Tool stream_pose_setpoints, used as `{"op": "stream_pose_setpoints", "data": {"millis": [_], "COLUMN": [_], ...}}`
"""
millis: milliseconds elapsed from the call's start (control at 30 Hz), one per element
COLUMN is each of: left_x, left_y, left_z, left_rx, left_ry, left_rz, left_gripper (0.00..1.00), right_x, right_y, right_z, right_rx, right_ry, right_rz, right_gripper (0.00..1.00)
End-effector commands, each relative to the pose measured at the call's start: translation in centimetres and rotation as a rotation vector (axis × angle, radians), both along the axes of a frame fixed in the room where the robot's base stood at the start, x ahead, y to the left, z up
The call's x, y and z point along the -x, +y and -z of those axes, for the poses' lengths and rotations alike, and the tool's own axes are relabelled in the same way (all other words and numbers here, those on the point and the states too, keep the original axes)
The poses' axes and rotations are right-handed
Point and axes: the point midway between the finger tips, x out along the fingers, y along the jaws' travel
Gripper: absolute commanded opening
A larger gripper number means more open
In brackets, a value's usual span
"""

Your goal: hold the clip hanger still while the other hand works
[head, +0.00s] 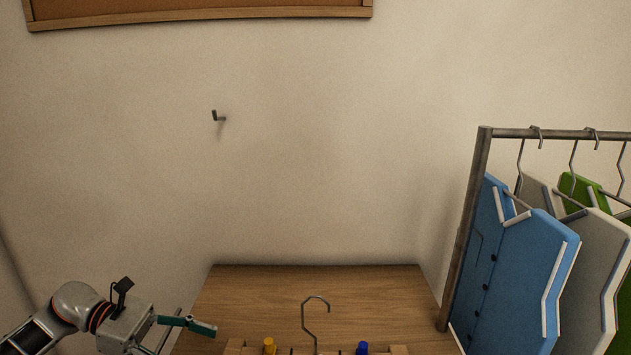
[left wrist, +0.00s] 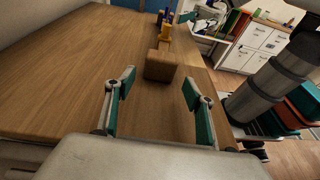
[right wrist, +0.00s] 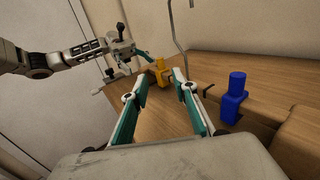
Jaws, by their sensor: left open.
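The clip hanger shows its metal hook (head: 316,318) upright at the bottom of the head view. Its yellow clip (head: 269,346) is on the left and its blue clip (head: 362,348) on the right; the frame edge cuts off the lower part. My left gripper (head: 196,327) is open and empty, left of the hanger; in the left wrist view a wooden block (left wrist: 160,65) and the yellow clip (left wrist: 166,36) lie beyond its fingertips. My right gripper (right wrist: 160,80) appears open, with the yellow clip (right wrist: 160,72) beyond its fingers and the blue clip (right wrist: 234,98) to the right.
The hanger is over a wooden table (head: 320,279) against the wall. A clothes rack (head: 463,230) with blue, grey and green garments stands at the right. A small wall hook (head: 217,117) is above left. The table's back part is clear.

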Motion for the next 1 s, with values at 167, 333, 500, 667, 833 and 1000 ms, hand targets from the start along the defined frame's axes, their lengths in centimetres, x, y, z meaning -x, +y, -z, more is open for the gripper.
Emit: {"op": "stream_pose_setpoints", "data": {"millis": [167, 333, 500, 667, 833, 1000], "left_x": [0.0, 0.0, 0.0, 0.0, -0.1, -0.2], "left_y": [0.1, 0.1, 0.1, 0.1, 0.9, 3.6], "left_z": [0.0, 0.0, 0.0, 0.0, -0.3, -1.0], "left_rx": [0.000, 0.000, 0.000, 0.000, -0.002, -0.004], "left_ry": [0.000, 0.001, 0.001, 0.001, 0.002, 0.001], "left_rz": [0.000, 0.000, 0.000, 0.000, -0.002, -0.003], "left_gripper": [0.54, 0.64, 0.73, 0.73, 0.73, 0.73], "right_x": [0.0, 0.0, 0.0, 0.0, 0.0, 0.0], "right_y": [0.0, 0.0, 0.0, 0.0, 0.0, 0.0], "right_z": [0.0, 0.0, 0.0, 0.0, 0.0, 0.0], "right_rx": [0.000, 0.000, 0.000, 0.000, 0.000, 0.000], "right_ry": [0.000, 0.000, 0.000, 0.000, 0.000, 0.000], "right_rz": [0.000, 0.000, 0.000, 0.000, 0.000, 0.000], "right_gripper": [0.28, 0.28, 0.28, 0.28, 0.28, 0.28]}}
